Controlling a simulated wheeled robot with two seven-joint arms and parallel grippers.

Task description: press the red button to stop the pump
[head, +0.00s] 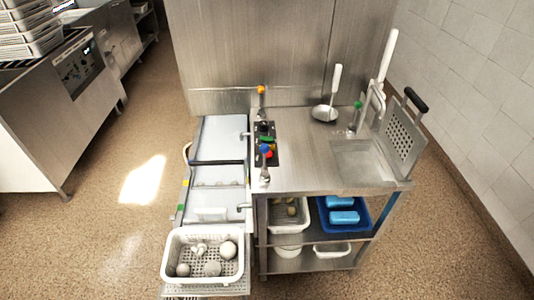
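A small black control panel (258,158) lies on the left edge of the steel counter. A red spot (269,155), which looks like the red button, shows on it, partly hidden behind a blue ball knob (265,148). A green button (267,140) is just behind the red one. Whether the red button is pressed in is too small to tell. Neither of my grippers shows in the head view.
An orange-knobbed lever (261,90) stands behind the panel. A white basket (168,262) of round items sits front left. The counter's middle is clear.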

